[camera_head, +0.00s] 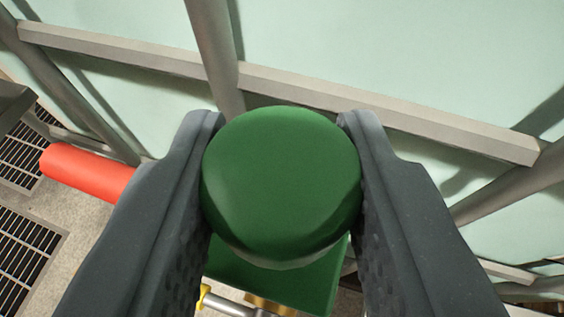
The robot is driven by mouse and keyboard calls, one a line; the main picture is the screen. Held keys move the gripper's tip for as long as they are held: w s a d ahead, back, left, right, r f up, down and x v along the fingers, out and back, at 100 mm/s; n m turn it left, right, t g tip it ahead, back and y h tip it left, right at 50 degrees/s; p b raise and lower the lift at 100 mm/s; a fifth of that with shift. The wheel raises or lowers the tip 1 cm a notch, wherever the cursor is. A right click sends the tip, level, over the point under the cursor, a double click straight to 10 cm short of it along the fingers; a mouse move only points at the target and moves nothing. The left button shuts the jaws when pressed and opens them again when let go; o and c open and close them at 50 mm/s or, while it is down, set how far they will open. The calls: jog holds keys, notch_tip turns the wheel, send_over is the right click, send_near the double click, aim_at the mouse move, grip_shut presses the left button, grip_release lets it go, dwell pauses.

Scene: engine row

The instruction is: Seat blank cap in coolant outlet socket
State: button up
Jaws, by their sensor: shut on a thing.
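A round green cap (281,185) fills the middle of the head camera view. My gripper (281,135) is shut on it, with one dark grey finger against its left side and one against its right. The cap's broad smooth face is toward the camera. Below and behind the cap a flat green part (285,275) shows; I cannot tell whether it belongs to the cap or is a separate thing. I cannot make out the coolant outlet socket in this view.
Grey beams (390,112) cross in front of pale green panels (380,45). A red cylinder (85,172) lies at the left, near dark floor grates (25,250). Brass and yellow fittings with a metal rod (240,305) show at the bottom.

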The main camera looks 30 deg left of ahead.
jog(key=o, duration=1.1)
jog(key=shift+d+r, duration=0.1)
jog(key=b+v, duration=0.7)
jog(key=v, duration=0.6)
jog(key=shift+s+d, duration=0.15)
jog(key=shift+s, duration=0.15)
